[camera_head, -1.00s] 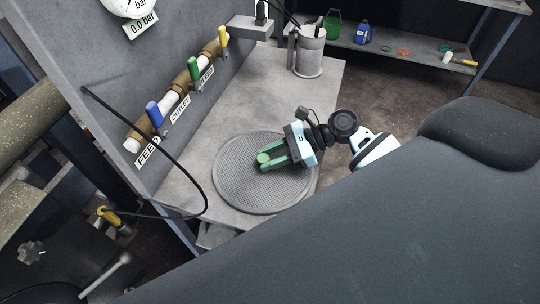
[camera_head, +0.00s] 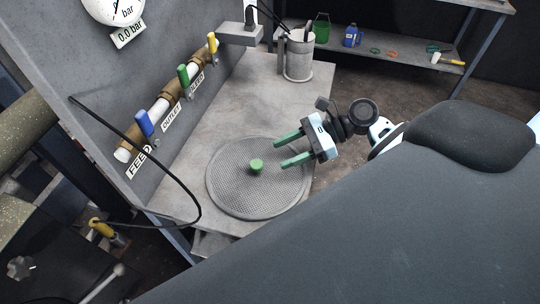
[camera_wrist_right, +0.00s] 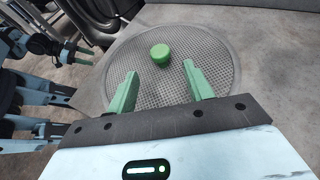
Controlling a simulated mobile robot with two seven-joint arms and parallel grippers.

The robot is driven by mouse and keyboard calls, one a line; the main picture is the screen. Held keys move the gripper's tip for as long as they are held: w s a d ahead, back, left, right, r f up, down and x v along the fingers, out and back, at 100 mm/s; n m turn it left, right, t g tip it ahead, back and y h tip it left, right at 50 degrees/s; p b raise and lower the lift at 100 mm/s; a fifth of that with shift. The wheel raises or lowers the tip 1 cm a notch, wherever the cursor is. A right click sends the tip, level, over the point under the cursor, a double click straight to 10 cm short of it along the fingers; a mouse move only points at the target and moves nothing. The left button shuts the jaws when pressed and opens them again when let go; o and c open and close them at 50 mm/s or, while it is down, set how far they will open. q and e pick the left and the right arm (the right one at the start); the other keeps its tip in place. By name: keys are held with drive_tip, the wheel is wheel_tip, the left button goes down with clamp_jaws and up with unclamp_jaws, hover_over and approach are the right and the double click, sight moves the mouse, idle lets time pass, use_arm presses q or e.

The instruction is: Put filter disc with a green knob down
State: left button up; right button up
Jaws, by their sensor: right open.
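The filter disc (camera_head: 240,196) is a round grey mesh plate lying flat on the grey worktop, near its front edge. Its green knob (camera_head: 256,166) stands up at the middle. In the right wrist view the disc (camera_wrist_right: 215,55) and its knob (camera_wrist_right: 160,54) lie beyond the fingertips. My right gripper (camera_head: 278,150) is open and empty, with its green fingers to the right of the knob and apart from it. The right gripper also shows in the wrist view (camera_wrist_right: 163,82). My left gripper is not in the head view.
A grey panel at the left carries a pipe with blue (camera_head: 145,123), green (camera_head: 183,75) and yellow (camera_head: 212,42) valve handles. A black cable (camera_head: 150,160) hangs left of the disc. A grey cup (camera_head: 299,62) with tools stands at the worktop's back. Worktop behind the disc is clear.

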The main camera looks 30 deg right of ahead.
drive_tip(key=shift+v, duration=2.65)
drive_tip(key=shift+f, duration=0.1)
